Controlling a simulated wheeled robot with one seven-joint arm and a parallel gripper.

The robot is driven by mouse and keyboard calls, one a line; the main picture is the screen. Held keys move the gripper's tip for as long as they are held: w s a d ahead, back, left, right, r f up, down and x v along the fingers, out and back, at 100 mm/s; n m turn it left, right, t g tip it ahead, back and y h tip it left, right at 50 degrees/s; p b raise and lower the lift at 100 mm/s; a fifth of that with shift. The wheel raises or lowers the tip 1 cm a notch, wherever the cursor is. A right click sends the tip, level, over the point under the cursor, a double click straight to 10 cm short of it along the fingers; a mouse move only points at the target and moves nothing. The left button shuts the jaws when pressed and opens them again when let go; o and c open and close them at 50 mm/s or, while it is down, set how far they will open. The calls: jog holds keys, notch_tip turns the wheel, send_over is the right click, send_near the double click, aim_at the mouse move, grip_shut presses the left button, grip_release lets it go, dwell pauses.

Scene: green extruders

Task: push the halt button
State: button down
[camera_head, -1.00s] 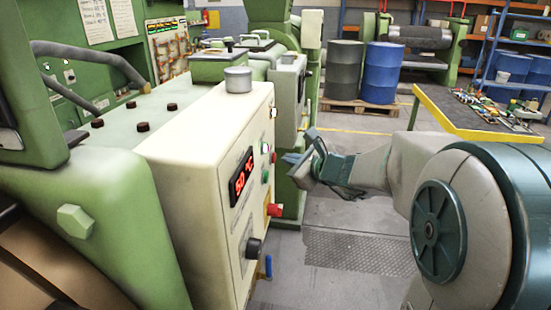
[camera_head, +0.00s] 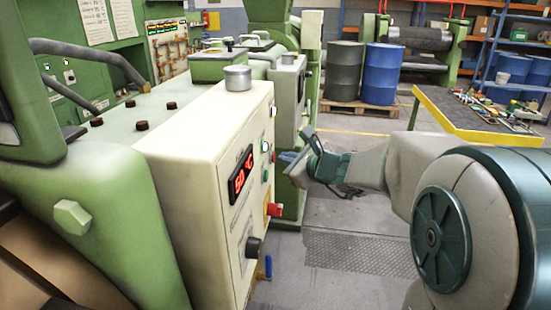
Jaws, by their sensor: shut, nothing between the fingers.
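The cream control box (camera_head: 195,150) has its button face turned to the right. A large red button (camera_head: 275,209), which looks like the halt button, sticks out low on that face beside a yellow patch. Above it are a green button (camera_head: 265,174), a small red button (camera_head: 265,147) and a white one near the top. My gripper (camera_head: 288,158) is shut and empty. In the picture its tips are just right of the green and small red buttons, higher than the large red button. Whether the tips touch the panel cannot be told.
A red digital display (camera_head: 241,175) and a black knob (camera_head: 253,247) are on the same face. A blue handle (camera_head: 267,266) hangs below. A green machine column stands behind my gripper. Barrels on a pallet (camera_head: 355,106) and a yellow-edged table (camera_head: 465,118) are farther back.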

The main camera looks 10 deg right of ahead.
jog(key=shift+w+a+b, duration=0.1)
jog(key=shift+a+b, duration=0.2)
jog(key=shift+a, duration=0.1)
dwell(0.4)
dwell(0.4)
jog(key=shift+s+d, duration=0.25)
jog(key=shift+d, duration=0.5)
jog(key=d, duration=0.1)
jog(key=s+d, duration=0.1)
jog(key=d, duration=0.2)
jog(key=shift+s+d, duration=0.25)
jog(key=shift+d, duration=0.15)
